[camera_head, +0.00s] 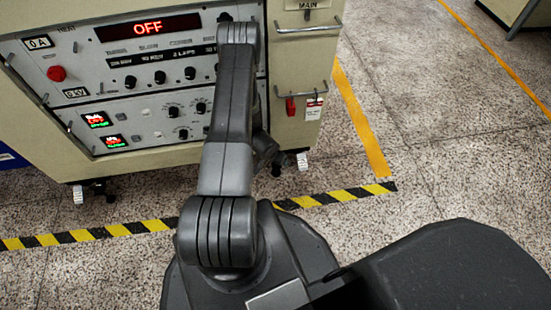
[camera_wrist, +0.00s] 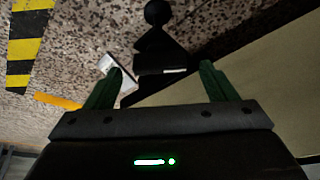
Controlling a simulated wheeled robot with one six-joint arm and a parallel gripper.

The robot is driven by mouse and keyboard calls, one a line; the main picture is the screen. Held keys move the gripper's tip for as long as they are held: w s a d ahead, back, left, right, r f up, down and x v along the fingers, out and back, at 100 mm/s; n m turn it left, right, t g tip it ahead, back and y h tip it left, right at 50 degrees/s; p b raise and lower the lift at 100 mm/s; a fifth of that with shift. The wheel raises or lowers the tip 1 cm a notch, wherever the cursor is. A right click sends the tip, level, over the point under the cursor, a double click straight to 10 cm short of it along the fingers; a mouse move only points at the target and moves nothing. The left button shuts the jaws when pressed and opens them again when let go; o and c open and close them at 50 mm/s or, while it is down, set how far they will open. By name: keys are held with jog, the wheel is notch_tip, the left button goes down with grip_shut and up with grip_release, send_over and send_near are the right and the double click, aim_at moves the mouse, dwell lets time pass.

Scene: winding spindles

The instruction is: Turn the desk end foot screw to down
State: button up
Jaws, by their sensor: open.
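My gripper (camera_wrist: 161,72) is open in the wrist view, its two green fingers apart. A dark foot part (camera_wrist: 155,40), with a round knob and a flared body, lies beyond the gap between the fingertips. I cannot tell whether a finger touches it. A white piece (camera_wrist: 108,64) shows beside and partly behind the left finger. In the head view a white foot piece (camera_head: 303,160) is under the cabinet's right corner, just right of my arm. My arm hides the gripper's fingers there. Which part is the foot screw, and its setting, is unclear.
The beige cabinet (camera_head: 140,157) stands over the floor, its panel display reading OFF. Another white foot (camera_head: 78,194) shows under its left side. Yellow-black tape (camera_head: 140,227) crosses the floor in front. A yellow line (camera_head: 360,118) borders clear speckled floor at right.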

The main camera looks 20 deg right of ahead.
jog(key=p+v, duration=0.3)
jog(key=v, duration=0.9)
jog(key=shift+r, duration=0.25)
jog(key=shift+s, duration=0.1)
jog(key=shift+c, duration=0.5)
